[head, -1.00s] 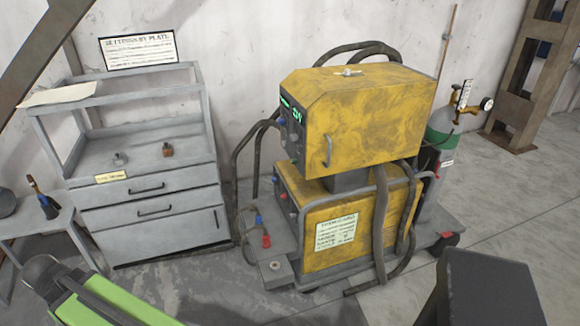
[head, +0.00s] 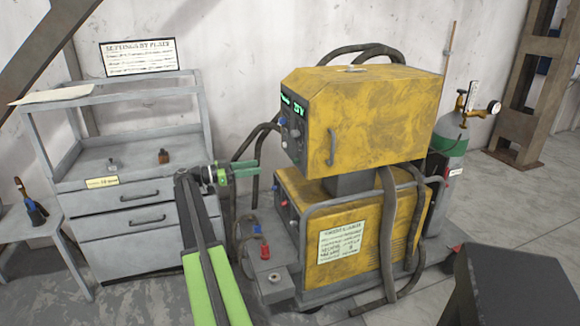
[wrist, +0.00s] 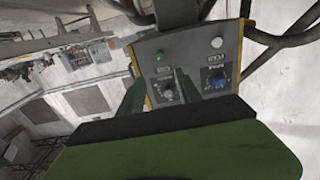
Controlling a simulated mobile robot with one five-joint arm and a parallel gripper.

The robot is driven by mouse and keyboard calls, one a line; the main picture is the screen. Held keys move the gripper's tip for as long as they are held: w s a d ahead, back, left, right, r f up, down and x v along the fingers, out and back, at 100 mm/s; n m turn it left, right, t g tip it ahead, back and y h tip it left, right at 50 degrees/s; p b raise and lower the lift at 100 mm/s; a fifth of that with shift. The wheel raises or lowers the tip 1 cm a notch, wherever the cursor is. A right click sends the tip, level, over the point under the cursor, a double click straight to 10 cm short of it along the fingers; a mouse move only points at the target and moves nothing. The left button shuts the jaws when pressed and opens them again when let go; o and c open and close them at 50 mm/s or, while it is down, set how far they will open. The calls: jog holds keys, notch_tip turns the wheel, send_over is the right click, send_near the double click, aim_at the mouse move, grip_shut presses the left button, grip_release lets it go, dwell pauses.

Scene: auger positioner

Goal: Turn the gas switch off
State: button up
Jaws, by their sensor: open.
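The yellow welding machine has an upper unit (head: 365,110) with a lit green display and knobs on its dark front panel (head: 293,135). Its lower unit (head: 345,235) also has small controls on its left-facing front. My gripper (head: 257,171) is open and empty, left of the machine and pointing right towards its front. In the wrist view, a grey panel carries a grey knob (wrist: 168,92), a blue knob (wrist: 217,80), a green button (wrist: 160,55) and a white button (wrist: 217,42). My fingers appear around the grey knob's line of sight; contact cannot be told. The labels are unreadable, so I cannot tell which control is the gas switch.
A gas cylinder (head: 448,165) with a brass regulator (head: 463,104) stands behind the machine. Thick hoses (head: 389,235) hang along its side. A grey drawer cabinet (head: 130,215) stands at left, and a small table (head: 40,235) beside it.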

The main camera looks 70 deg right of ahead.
aim_at(296, 161)
jog(key=x, duration=1.5)
jog(key=shift+f, duration=0.1)
grip_shut()
